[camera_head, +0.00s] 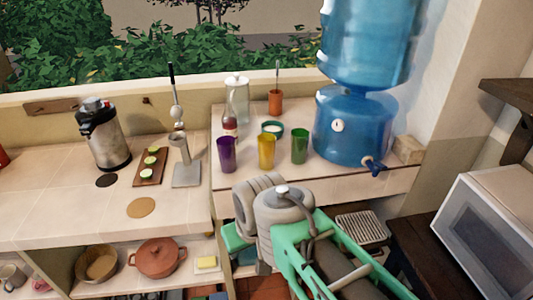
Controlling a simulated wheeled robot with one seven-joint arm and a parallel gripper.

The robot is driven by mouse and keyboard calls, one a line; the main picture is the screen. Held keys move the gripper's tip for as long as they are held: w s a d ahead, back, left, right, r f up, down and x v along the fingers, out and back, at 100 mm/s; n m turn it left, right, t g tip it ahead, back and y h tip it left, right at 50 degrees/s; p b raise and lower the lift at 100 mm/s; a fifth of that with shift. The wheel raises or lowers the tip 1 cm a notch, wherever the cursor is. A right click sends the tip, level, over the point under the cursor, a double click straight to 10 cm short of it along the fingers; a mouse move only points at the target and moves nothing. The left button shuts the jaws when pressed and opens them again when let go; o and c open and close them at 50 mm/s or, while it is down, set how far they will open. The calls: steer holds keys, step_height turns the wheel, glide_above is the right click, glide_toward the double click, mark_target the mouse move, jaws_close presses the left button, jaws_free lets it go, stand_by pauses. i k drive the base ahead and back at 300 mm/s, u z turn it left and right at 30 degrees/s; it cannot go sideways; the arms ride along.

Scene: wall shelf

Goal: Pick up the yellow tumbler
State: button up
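The yellow tumbler (266,151) stands upright on the raised tiled counter, in the middle of a row of three. A purple tumbler (226,154) stands to its left and a green tumbler (299,146) to its right, each with a gap between. Grey and green links of my arm show below, in front of the counter edge. I cannot make out my gripper's fingers in this view. Nothing covers the yellow tumbler from the front.
Behind the tumblers are a green-rimmed bowl (272,128), a dark-red bottle (229,125), a glass jar (237,96) and a terracotta pot (275,103). A large blue water dispenser (352,125) stands to the right. The counter strip in front of the tumblers is clear.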

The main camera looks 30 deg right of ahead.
mark_target(266, 152)
steer(key=k, duration=0.5)
steer(key=u, duration=1.05)
steer(key=i, duration=1.05)
steer(key=z, duration=0.1)
